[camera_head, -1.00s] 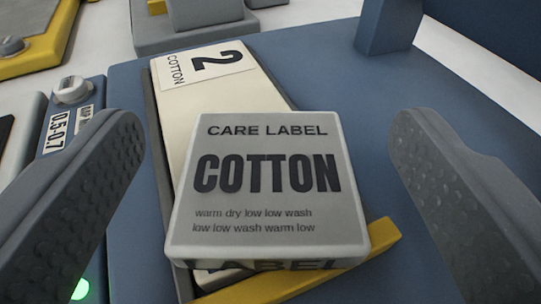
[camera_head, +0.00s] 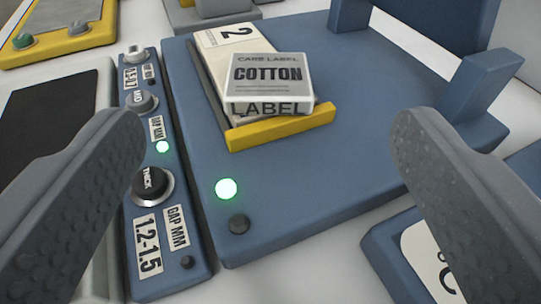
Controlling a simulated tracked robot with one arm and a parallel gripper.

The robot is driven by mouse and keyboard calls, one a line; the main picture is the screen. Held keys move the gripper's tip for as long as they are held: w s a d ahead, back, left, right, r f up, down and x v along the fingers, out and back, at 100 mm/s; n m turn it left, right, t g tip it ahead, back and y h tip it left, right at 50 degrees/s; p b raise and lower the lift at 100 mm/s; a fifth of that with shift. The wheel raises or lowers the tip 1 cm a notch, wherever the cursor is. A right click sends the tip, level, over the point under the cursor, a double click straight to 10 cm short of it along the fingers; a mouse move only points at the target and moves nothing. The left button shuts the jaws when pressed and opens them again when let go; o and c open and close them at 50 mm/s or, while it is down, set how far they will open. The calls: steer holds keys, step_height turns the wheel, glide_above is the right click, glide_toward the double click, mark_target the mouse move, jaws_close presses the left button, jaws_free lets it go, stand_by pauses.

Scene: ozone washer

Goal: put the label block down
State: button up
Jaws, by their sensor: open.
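The label block (camera_head: 268,80) is a pale grey block marked "CARE LABEL COTTON" on top and "LABEL" on its front side. It rests on a cream card (camera_head: 222,48) marked "2", just behind a yellow bar (camera_head: 282,127) on the blue panel (camera_head: 330,165). It sits slightly turned relative to the card. My gripper (camera_head: 265,140) is open, with a grey textured finger at each side of the picture. The fingers are apart from the block, which lies farther off between them.
A blue strip with knobs and gap labels, including a black "THICK" knob (camera_head: 151,184), runs left of the panel. A green light (camera_head: 226,188) glows on the panel. A blue upright bracket (camera_head: 470,95) stands at the right. A yellow-edged unit (camera_head: 62,45) is at the back left.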

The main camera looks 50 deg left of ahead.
steer(key=shift+s+d+r, duration=0.1)
steer(key=shift+s+d, duration=0.15)
steer(key=w+d+r+t+h, duration=0.2)
steer(key=w+d+r+h, duration=0.15)
steer(key=r, duration=0.35)
steer(key=w+d+r+t+h, duration=0.1)
steer(key=w+d+r+h, duration=0.1)
steer(key=w+d+r, duration=0.3)
steer(key=d+r+m+t+h, duration=0.1)
steer(key=d+r+m+h, duration=0.1)
steer(key=r, duration=0.7)
steer(key=d+r+m+t+h, duration=0.2)
steer(key=d+r+h, duration=0.1)
steer(key=r, duration=0.5)
steer(key=s+d+r+m+h, duration=0.1)
steer(key=s+r+m, duration=0.1)
steer(key=s+r, duration=0.35)
steer(key=s+d+r+m+h, duration=0.1)
steer(key=s+r+m+h, duration=0.15)
steer(key=r, duration=0.55)
steer(key=s+a+r+m+g+y, duration=0.1)
steer(key=s+a+r, duration=0.3)
steer(key=s+r, duration=0.6)
steer(key=s+y, duration=0.1)
steer(key=s, duration=0.3)
steer(key=shift+s+a+r, duration=0.15)
steer(key=shift+r, duration=0.05)
